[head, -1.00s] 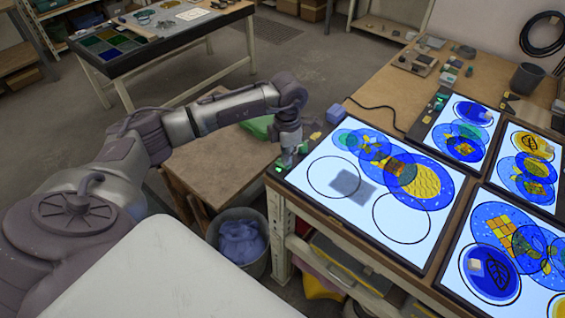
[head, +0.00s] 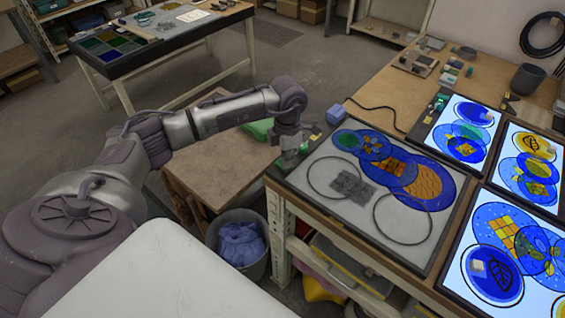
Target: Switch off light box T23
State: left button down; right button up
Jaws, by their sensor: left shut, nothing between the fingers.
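The nearest-left light box (head: 325,213) is dark, its panel plain grey. Blue and orange glass discs, two black rings and a grey mesh square lie on it. I cannot read a label, so I cannot tell from print whether it is T23. My left gripper (head: 287,160) points down at this box's back left corner, shut and empty, at or just above the frame where the switch was. The switch is hidden by the gripper. My right gripper is not in view.
Other light boxes (head: 460,122) on the right glow white under coloured glass. A bin with a blue bag (head: 240,243) stands on the floor below. A white surface (head: 160,275) fills the front.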

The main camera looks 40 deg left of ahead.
pick_arm(q)
jog(key=shift+r+p, duration=2.05)
jog(key=shift+r, duration=1.45)
